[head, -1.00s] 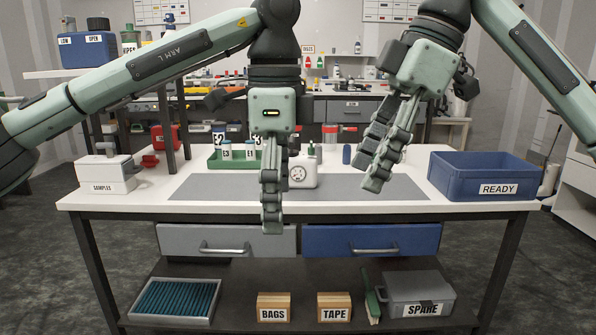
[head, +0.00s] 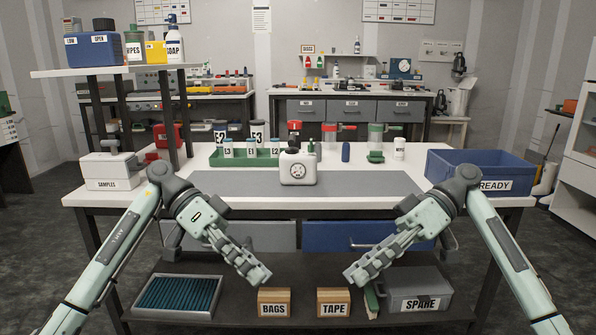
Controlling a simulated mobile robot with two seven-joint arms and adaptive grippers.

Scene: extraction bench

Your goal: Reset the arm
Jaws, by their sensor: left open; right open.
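My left gripper (head: 256,275) hangs in front of the bench, low and left of the middle, below the table top. Its fingers point down and to the right, and it is empty. My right gripper (head: 357,277) mirrors it right of the middle, fingers pointing down and to the left, also empty. Both are open, though the finger gap is hard to see from here. The two grippers are apart. In this view they cover parts of the grey drawer (head: 262,234) and the blue drawer (head: 330,236).
The bench has a grey mat (head: 375,180), a white device with a dial (head: 298,168), a green tray of labelled bottles (head: 215,159), a white SAMPLES box (head: 113,172) and a blue READY bin (head: 440,165). BAGS (head: 274,303) and TAPE (head: 333,303) boxes sit on the lower shelf.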

